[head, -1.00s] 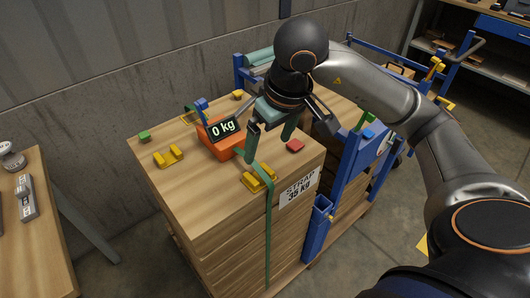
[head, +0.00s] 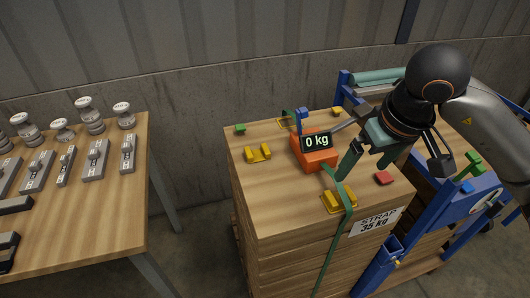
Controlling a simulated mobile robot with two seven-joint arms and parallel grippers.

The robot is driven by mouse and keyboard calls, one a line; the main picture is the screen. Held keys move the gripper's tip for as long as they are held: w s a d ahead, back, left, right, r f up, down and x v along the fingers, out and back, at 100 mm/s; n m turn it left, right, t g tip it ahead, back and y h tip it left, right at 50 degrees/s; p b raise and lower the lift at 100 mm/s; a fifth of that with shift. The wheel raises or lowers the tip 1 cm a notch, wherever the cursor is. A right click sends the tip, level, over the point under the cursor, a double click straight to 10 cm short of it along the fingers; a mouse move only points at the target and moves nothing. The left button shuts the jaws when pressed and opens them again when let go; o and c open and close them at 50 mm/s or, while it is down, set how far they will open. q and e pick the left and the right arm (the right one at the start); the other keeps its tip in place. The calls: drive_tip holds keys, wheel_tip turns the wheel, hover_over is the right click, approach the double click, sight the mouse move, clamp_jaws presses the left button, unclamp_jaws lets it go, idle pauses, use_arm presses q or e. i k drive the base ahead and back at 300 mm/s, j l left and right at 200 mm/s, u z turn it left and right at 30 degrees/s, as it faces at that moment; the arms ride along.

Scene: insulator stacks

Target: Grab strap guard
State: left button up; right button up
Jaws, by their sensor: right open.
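Several yellow strap guards are on the wooden stack (head: 275,205). One guard (head: 257,153) lies loose on the left part of the top. Another guard (head: 338,202) sits at the front edge with the green strap (head: 341,225) running over it and down the front. A third, flat yellow piece (head: 288,123) is at the back edge by the strap. The orange tensioner (head: 315,158) with a "0 kg" display stands mid-top. My right gripper (head: 366,172) is open and empty, above the top just right of the tensioner, fingers pointing down. My left gripper is not in view.
A red block (head: 384,178) lies right of the tensioner, and a green block (head: 240,129) at the back left corner. A blue frame (head: 383,262) stands along the stack's right side. A left table (head: 110,225) holds several insulators and grey parts.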

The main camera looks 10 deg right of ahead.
sight(256, 156)
drive_tip(key=i+j, duration=0.15)
drive_tip(key=j, duration=0.15)
drive_tip(key=i+j, duration=0.15)
drive_tip(key=j, duration=0.2)
drive_tip(key=i+j, duration=0.15)
drive_tip(key=j, duration=0.15)
drive_tip(key=i+j, duration=0.2)
drive_tip(key=j, duration=0.1)
